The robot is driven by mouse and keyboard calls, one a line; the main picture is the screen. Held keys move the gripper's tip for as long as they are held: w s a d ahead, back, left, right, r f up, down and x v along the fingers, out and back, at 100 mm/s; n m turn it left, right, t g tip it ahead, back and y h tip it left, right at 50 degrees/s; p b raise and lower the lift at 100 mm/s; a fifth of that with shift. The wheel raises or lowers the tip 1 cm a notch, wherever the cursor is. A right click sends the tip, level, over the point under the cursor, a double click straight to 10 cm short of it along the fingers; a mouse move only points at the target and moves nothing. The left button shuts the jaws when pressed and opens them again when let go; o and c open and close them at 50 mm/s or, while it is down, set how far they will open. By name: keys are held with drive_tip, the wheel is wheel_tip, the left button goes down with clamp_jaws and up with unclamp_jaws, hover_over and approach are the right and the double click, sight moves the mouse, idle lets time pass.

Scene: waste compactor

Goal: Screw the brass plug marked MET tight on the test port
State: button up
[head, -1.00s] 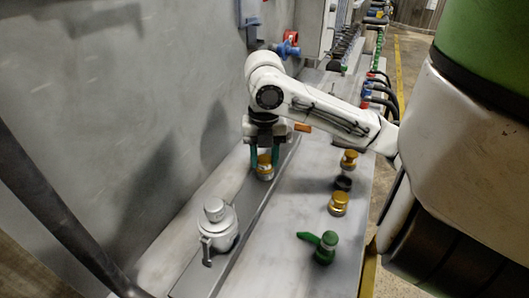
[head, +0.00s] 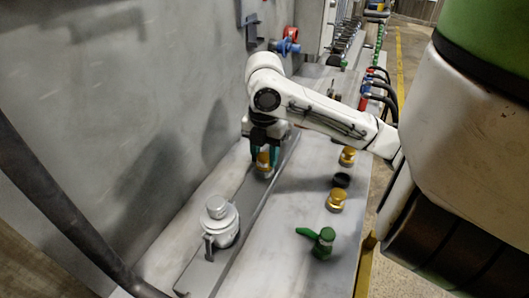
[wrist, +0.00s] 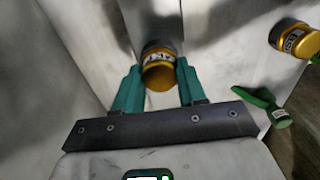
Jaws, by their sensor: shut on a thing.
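A brass plug (head: 263,163) stands on the narrow raised strip by the wall, between the teal fingers of my gripper (head: 264,158). In the wrist view the same brass plug (wrist: 159,75) carries a pale label with dark letters, partly readable and seen upside down. My gripper (wrist: 160,83) is shut on the plug from both sides. A darker round collar (wrist: 158,46) shows at the plug's far end. The test port is mostly hidden by the plug and fingers, so I cannot tell how deep the plug is seated.
A silver capped fitting (head: 219,224) stands nearer on the strip. On the bench to the right are brass plugs (head: 336,201) and (head: 347,156), a black ring (head: 341,180) and a green-handled valve (head: 323,241). The wall (head: 130,120) is close on the left.

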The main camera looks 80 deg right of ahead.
drive_tip(key=m+p, duration=0.1)
drive_tip(key=m, duration=0.1)
drive_tip(key=shift+r+m+p, duration=0.15)
drive_tip(key=shift+m+p, duration=0.2)
drive_tip(key=shift+m, duration=0.05)
drive_tip(key=shift+f+m+p, duration=0.2)
drive_tip(key=shift+m+p, duration=0.25)
drive_tip(key=shift+m, duration=0.75)
drive_tip(key=o, duration=1.2)
drive_tip(key=shift+c, duration=0.2)
